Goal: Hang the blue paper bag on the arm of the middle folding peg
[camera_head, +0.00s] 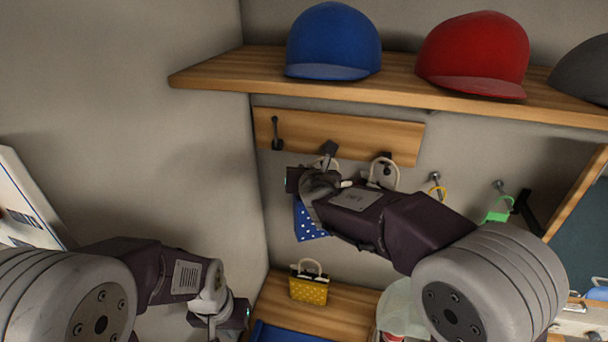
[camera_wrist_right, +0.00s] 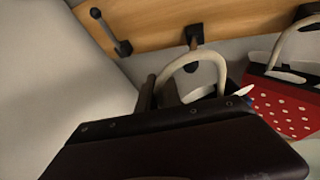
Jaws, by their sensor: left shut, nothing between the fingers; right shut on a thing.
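The blue paper bag (camera_head: 308,222) with white dots hangs below my right gripper (camera_head: 320,178), mostly hidden by it. In the right wrist view, the right gripper (camera_wrist_right: 160,92) is shut on its pale handle (camera_wrist_right: 190,60). The handle's arch is at the middle folding peg (camera_wrist_right: 194,36), which also shows in the head view (camera_head: 329,148). I cannot tell whether the handle is over the peg's arm or only in front of it. My left gripper (camera_head: 238,318) is low at the left, shut and empty, away from the bag.
The left peg (camera_head: 277,132) is bare. A red dotted bag (camera_wrist_right: 285,108) hangs from the right peg (camera_head: 386,160). Caps stand on the shelf (camera_head: 220,72) above. A yellow bag (camera_head: 308,288) stands on the bench (camera_head: 335,312) below.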

